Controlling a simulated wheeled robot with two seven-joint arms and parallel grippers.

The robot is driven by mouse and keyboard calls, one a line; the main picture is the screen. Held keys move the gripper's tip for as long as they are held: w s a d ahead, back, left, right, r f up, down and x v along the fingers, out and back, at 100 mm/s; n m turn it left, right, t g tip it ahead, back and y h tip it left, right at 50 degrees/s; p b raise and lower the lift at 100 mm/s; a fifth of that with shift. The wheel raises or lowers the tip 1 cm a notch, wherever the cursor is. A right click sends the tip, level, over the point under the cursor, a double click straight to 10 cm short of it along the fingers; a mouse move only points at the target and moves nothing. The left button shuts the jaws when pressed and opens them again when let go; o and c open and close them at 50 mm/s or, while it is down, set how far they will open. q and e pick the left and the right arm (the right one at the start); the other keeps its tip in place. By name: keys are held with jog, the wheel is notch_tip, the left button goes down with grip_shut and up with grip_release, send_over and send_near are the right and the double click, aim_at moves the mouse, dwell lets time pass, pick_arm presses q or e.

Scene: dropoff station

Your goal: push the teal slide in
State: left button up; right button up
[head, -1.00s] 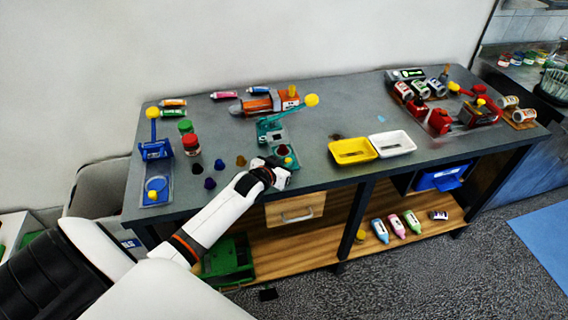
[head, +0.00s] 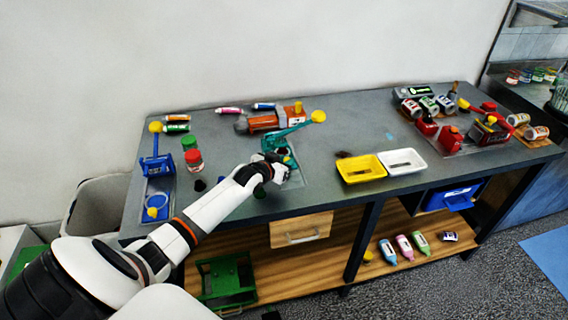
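The teal device (head: 277,141) stands on the grey table, left of its middle. Its lever rises to the right and ends in a yellow ball (head: 318,116). Its front part, where a slide could be, is largely hidden behind my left gripper (head: 280,165). My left gripper is at the device's near side, seemingly touching it or very close. Its fingers are too small and covered to tell whether they are open or shut. My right gripper is not in view.
A blue lever device (head: 157,166) stands at the left, with a red jar (head: 194,160) beside it. An orange machine (head: 268,121) lies behind the teal device.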

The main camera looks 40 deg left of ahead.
pick_arm(q)
jog(key=o, duration=0.3)
jog(key=shift+a, duration=0.2)
jog(key=shift+s+d+r, duration=0.1)
jog(key=shift+s+d, duration=0.05)
jog(key=shift+s, duration=0.2)
jog(key=v, duration=1.1)
jog(key=shift+r, duration=0.15)
jog(key=shift+s, duration=0.1)
